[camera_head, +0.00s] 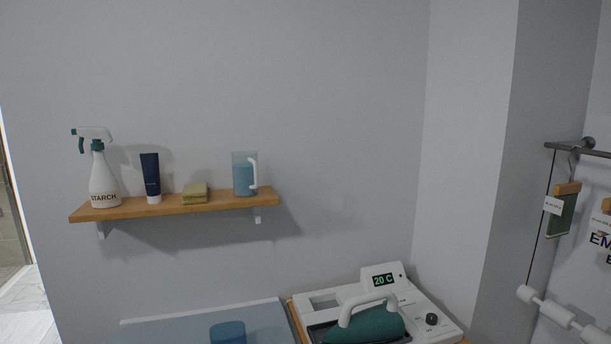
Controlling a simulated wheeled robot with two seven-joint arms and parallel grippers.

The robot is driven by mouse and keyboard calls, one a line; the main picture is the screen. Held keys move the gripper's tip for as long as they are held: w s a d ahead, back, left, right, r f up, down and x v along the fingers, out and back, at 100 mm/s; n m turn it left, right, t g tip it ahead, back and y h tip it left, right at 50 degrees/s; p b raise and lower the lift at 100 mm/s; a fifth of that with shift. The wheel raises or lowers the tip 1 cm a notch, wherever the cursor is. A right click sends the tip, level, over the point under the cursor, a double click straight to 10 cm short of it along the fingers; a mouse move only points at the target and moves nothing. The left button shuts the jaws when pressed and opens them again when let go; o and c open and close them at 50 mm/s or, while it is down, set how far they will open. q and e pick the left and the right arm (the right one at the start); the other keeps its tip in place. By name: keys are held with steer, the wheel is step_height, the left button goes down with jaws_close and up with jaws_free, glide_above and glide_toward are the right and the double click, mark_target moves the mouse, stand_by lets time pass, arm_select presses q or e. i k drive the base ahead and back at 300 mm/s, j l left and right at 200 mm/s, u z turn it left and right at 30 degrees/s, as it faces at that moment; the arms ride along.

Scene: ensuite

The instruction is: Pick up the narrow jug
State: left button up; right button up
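A narrow jug (241,178), clear at the top with blue below and a white handle on its right side, stands upright near the right end of the wooden wall shelf (170,208). Nothing touches it. Neither of my grippers is in view.
Below are a pale blue board (170,331) with a blue object (228,333), and a teal iron (368,326) on a white station (425,310) reading "20 C".

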mark_target(243, 163)
steer(key=j+z, duration=0.25)
steer(key=j, duration=0.4)
steer(key=i+j+z, duration=0.1)
steer(key=j+z, duration=0.2)
steer(key=j, duration=0.35)
steer(key=j+z, duration=0.25)
steer(key=j, duration=0.4)
steer(key=k+j+z, duration=0.15)
steer(key=j+z, duration=0.15)
steer(key=j, duration=0.3)
steer(key=k+j, duration=0.1)
steer(key=j, duration=0.35)
steer(key=k+j, duration=0.1)
steer(key=j, duration=0.35)
steer(key=k+j, duration=0.1)
steer(key=j, duration=0.8)
steer(key=k+j, duration=0.15)
steer(key=j, duration=0.3)
steer(key=z, duration=0.05)
